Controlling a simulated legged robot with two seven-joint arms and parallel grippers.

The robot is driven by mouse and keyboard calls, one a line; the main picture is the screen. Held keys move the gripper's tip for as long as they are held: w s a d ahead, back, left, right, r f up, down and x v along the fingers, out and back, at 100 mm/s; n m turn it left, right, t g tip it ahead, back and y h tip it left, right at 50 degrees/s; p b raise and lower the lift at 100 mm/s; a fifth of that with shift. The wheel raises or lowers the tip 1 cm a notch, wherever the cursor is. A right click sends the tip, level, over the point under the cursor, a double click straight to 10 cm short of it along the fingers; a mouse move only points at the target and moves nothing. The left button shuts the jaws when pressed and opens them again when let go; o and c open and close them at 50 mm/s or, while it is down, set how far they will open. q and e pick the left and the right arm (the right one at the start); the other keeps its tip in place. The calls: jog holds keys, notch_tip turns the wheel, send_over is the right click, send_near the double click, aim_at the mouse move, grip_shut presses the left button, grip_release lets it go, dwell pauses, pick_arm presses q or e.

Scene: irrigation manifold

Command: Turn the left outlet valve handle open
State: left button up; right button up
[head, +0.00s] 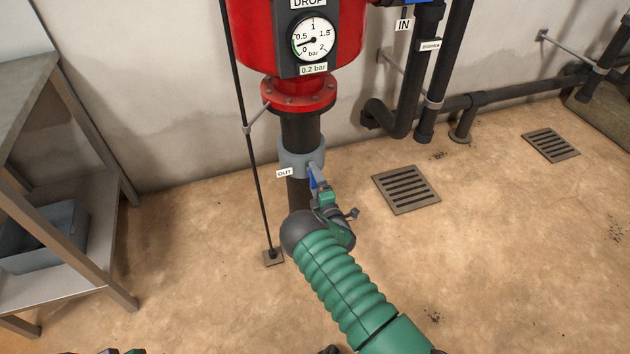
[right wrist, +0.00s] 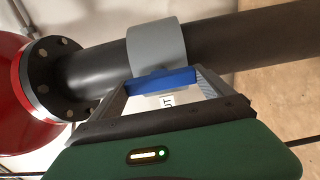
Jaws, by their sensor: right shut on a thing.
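The outlet valve is a grey body (head: 290,160) on the dark vertical pipe below the red tank, with an "OUT" tag (head: 284,173) at its left. Its blue handle (head: 312,177) shows at the right front of the body and points down, roughly along the pipe. My right gripper (head: 319,187) is shut on this handle. In the right wrist view the blue handle (right wrist: 160,79) lies between the two grey fingers, in front of the grey valve body (right wrist: 158,42). The handle's far end is partly hidden by the gripper. My left gripper does not clearly show.
The red tank (head: 255,40) has a gauge (head: 313,39) near 0.2 bar. A thin black rod (head: 254,165) stands left of the pipe. A metal bench (head: 95,270) is at the left. Dark inlet pipes (head: 425,80) run at the right. The floor around the grate (head: 405,209) is clear.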

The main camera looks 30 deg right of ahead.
jog(key=shift+a+f, duration=0.3)
jog(key=shift+f, duration=0.05)
jog(key=o, duration=1.1)
jog(key=shift+r, duration=0.1)
jog(key=p+v, duration=0.7)
jog(key=v, duration=0.9)
jog(key=shift+s, duration=0.45)
